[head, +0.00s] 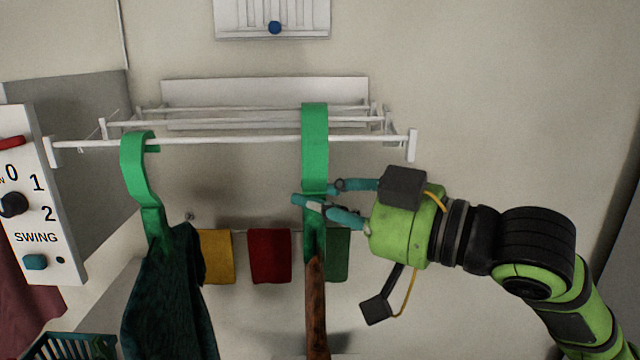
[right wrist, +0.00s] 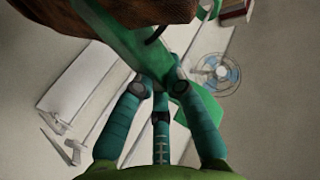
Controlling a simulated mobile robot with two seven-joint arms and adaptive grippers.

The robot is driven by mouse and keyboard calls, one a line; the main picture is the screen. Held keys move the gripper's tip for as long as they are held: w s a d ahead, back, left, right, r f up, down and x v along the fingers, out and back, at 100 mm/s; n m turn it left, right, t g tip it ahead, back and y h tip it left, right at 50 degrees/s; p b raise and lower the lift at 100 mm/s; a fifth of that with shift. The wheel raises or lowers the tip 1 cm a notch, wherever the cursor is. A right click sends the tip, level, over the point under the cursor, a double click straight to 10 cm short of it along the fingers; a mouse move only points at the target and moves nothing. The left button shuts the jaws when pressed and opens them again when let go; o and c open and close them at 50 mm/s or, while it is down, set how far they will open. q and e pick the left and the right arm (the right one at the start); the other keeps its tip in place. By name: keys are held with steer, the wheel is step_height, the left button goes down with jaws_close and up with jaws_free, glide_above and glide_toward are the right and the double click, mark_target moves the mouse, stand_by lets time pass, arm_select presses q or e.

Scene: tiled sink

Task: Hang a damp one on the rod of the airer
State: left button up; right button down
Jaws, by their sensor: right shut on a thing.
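A white wall airer has a front rod (head: 230,140). A green hanger (head: 138,180) with a dark green garment (head: 170,295) hangs by its hook over the rod's left part. My right gripper (head: 315,199) is shut on a second green hanger (head: 315,150), whose hook top is at the height of the rod, right of the middle. I cannot tell whether this hook rests on the rod. A brown garment (head: 317,310) hangs below it, seen nearly edge-on. In the right wrist view the green hanger (right wrist: 130,45) lies between the fingers, with the brown garment (right wrist: 120,10) above. My left gripper is out of view.
Yellow (head: 217,257), red (head: 270,256) and green (head: 337,254) cloths hang in a row behind. A white panel with a SWING dial (head: 35,200) stands at left, above a teal basket (head: 75,346). The rod is bare between the two hangers.

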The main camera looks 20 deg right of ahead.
steer(key=shift+w+d+r+p, duration=0.15)
steer(key=shift+w+d+p, duration=0.05)
steer(key=shift+w+p, duration=0.45)
steer(key=shift+w+d+b, duration=0.1)
steer(key=shift+w+b, duration=0.15)
steer(key=shift+b, duration=0.1)
steer(key=shift+w+d, duration=0.25)
steer(key=shift+w, duration=0.6)
steer(key=shift+w+d, duration=0.2)
steer(key=shift+w, duration=0.6)
steer(key=shift+s+f+b, duration=0.1)
steer(key=shift+f+b, duration=1.1)
steer(key=shift+f, duration=0.45)
steer(key=c, duration=1.2)
jaws_free()
